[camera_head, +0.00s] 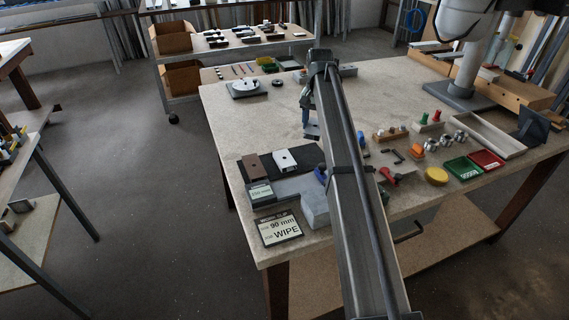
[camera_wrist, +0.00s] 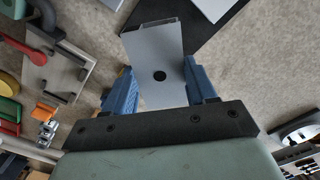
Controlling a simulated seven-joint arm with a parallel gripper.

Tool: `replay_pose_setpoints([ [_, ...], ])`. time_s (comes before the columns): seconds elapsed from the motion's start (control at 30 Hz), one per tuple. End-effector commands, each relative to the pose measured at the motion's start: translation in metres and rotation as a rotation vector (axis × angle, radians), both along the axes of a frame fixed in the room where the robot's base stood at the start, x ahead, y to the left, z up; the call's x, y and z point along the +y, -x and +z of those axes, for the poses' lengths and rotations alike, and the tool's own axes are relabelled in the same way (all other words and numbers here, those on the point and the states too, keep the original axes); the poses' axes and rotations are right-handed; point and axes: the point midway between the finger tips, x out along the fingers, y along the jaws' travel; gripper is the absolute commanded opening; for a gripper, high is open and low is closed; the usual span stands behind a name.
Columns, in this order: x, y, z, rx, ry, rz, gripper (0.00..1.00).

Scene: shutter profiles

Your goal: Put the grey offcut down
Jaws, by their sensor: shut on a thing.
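The grey offcut (camera_wrist: 152,52) is a flat grey profile with an open channel end and one dark round hole. It sits between the two blue fingers of my gripper (camera_wrist: 161,90), which is shut on it. In the head view my gripper (camera_head: 306,119) is over the left part of the bench, and the offcut (camera_head: 312,131) shows partly below the fingers, beyond the black mat (camera_head: 303,151). In the wrist view, the offcut's far end overlaps the edge of the mat (camera_wrist: 193,36); I cannot tell its height above the bench.
A brown piece (camera_head: 253,167) and a pale holed piece (camera_head: 285,160) lie on the mat. Bare bench (camera_head: 262,120) lies left of my gripper.

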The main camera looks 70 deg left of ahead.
Motion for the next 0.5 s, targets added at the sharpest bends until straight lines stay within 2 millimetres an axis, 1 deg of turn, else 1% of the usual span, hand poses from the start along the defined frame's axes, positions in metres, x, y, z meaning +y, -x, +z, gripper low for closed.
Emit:
replay_pose_setpoints([
  [0.1, 0.0007, -0.0004, 0.0002, 0.000, -0.002, 0.167, 0.26],
  [0.3, 0.0012, -0.0006, 0.0002, 0.000, -0.005, 0.433, 0.26],
  [0.5, 0.0014, -0.0007, 0.0002, 0.000, -0.006, 0.617, 0.26],
])
